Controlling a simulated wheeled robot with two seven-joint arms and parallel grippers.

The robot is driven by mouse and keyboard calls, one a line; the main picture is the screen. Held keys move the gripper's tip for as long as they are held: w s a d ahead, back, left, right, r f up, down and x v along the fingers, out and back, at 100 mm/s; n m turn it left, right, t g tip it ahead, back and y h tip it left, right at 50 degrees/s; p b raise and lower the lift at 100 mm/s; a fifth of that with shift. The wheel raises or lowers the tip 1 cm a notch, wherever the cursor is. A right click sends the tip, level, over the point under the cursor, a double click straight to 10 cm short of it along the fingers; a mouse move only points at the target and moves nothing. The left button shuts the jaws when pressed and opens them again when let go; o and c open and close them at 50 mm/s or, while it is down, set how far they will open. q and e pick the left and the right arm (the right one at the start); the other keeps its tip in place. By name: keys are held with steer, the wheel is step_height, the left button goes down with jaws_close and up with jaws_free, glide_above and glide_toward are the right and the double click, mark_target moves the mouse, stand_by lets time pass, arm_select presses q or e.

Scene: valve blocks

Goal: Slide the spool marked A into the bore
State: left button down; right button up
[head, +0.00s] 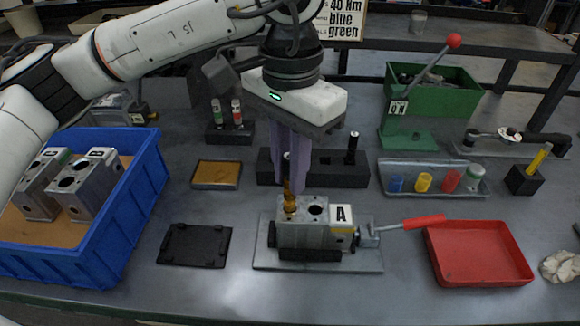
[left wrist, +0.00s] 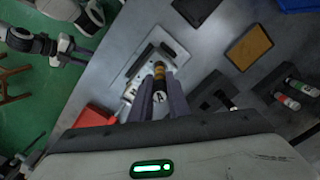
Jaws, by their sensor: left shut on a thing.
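My left gripper (head: 288,184) points down over the grey valve block (head: 302,238) marked A. It is shut on a spool (head: 289,203) with an amber lower part, which also shows between the fingers in the left wrist view (left wrist: 159,96). The spool stands about upright, its lower end at the block's left top hole. I cannot tell how far, if at all, it is inside. The block's other top hole (head: 317,210) is open and empty. The block sits in a fixture (head: 360,262) with a red-handled clamp (head: 420,222).
A black rack (head: 330,165) with another dark spool (head: 353,147) stands just behind the block. A blue crate (head: 125,225) with two more blocks is at left. A red tray (head: 478,255) lies at right. A black plate (head: 195,245) lies left of the fixture.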

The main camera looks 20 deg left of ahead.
mark_target(290, 209)
arm_select(q)
steer(key=shift+f+b, duration=0.45)
steer(key=shift+f, duration=0.15)
arm_select(e)
steer(key=shift+a+f, duration=0.1)
steer(key=shift+f, duration=0.2)
arm_select(q)
steer(key=shift+f+b, duration=0.35)
steer(key=shift+f, duration=0.05)
arm_select(e)
steer(key=shift+w+a+f, duration=0.1)
steer(key=shift+w, duration=0.1)
